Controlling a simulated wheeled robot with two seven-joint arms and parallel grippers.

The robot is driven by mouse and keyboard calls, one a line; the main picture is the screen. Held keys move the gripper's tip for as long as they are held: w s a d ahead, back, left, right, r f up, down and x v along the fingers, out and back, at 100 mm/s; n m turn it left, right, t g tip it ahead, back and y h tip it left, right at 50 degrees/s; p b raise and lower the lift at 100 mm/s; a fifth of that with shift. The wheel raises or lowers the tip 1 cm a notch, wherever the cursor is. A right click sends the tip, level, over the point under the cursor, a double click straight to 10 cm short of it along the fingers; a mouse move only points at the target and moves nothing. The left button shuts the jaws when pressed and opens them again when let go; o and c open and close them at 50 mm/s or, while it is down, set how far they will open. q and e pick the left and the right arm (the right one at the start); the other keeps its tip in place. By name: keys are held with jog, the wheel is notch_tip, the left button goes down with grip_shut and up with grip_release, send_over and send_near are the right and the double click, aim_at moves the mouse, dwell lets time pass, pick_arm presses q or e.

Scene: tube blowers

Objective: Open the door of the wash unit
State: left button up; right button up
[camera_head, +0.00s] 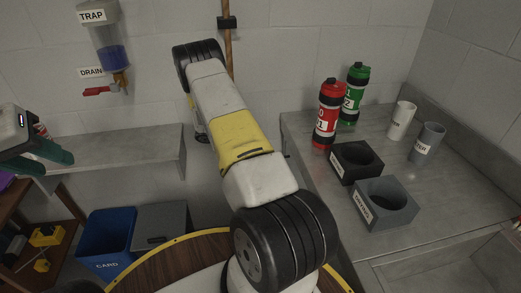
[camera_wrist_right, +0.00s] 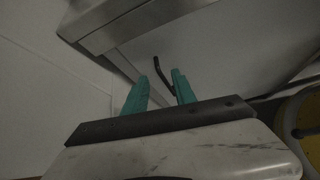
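In the right wrist view, a pale flat panel (camera_wrist_right: 215,50) fills the upper right, with a thin dark bent handle (camera_wrist_right: 161,72) on it. I take this panel to be the wash unit's door, but no label shows. My right gripper (camera_wrist_right: 160,83) is open, its two teal fingers apart. The handle lies in the gap between them, nearer the right finger; I cannot tell whether they touch. My left gripper (camera_head: 40,155) is at the left edge of the head view, with its teal fingers apart and nothing seen between them. The right gripper is hidden in the head view.
A grey counter (camera_head: 295,125) at right holds a red bottle (camera_head: 328,113), a green bottle (camera_head: 354,92), two cups (camera_head: 400,120) and two square holders (camera_head: 384,203). A wall shelf (camera_head: 120,155) is at left. A blue bin (camera_head: 105,240) stands on the floor below.

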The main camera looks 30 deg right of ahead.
jog(key=d+f+n+t+h, duration=0.1)
jog(key=d+f+n+h, duration=0.1)
jog(key=d+f, duration=0.7)
notch_tip(320, 180, down, 3)
jog(key=shift+s+n, duration=0.45)
jog(key=shift+n, duration=0.45)
jog(key=shift+d, duration=0.1)
grip_shut()
dwell(0.4)
